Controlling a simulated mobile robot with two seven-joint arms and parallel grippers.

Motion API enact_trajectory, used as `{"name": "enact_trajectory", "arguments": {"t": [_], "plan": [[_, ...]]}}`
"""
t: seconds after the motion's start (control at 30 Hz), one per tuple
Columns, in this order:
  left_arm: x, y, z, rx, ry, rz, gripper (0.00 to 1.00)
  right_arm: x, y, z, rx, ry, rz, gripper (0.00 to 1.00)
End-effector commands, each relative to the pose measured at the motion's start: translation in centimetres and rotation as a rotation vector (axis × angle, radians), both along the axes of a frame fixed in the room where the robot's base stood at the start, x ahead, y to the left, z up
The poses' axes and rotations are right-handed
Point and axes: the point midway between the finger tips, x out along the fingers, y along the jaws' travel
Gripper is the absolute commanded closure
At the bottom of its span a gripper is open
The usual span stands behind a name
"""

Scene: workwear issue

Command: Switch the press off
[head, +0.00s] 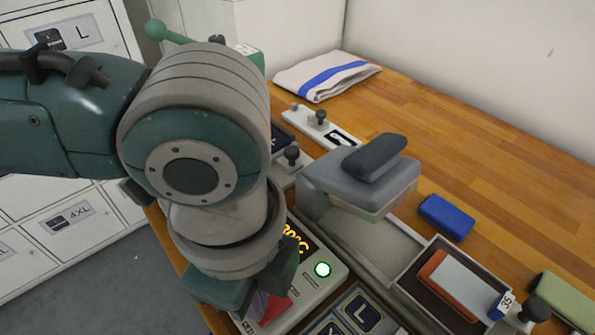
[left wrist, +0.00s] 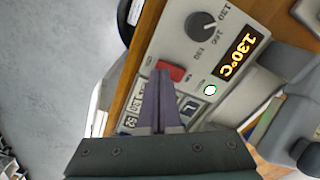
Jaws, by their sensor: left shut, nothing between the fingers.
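The press (head: 362,185) stands on the wooden table, with a grey upper part and a dark padded handle. The red switch (head: 275,311) is partly hidden by my left gripper (head: 266,297). In the left wrist view, the shut, empty fingers (left wrist: 161,78) overlap the near edge of the red switch (left wrist: 171,70). I cannot tell whether they touch it. My right gripper is in neither view.
A black dial (left wrist: 201,25) sits beside the display. Size buttons (head: 361,311) lie close to the switch. A tray (head: 408,283) holding an orange-and-white block, a blue block (head: 446,217) and a folded cloth (head: 326,75) are on the table. Its right rear is clear.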

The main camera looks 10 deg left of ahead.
Motion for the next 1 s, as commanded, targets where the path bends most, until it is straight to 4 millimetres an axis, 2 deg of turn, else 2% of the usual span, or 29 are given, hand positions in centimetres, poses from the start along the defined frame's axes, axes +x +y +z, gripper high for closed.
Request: {"name": "enact_trajectory", "arguments": {"t": [1.0], "plan": [[0.0,0.0,-1.6,-0.001,0.0,-0.001,1.0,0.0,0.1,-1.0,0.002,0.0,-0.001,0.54]]}}
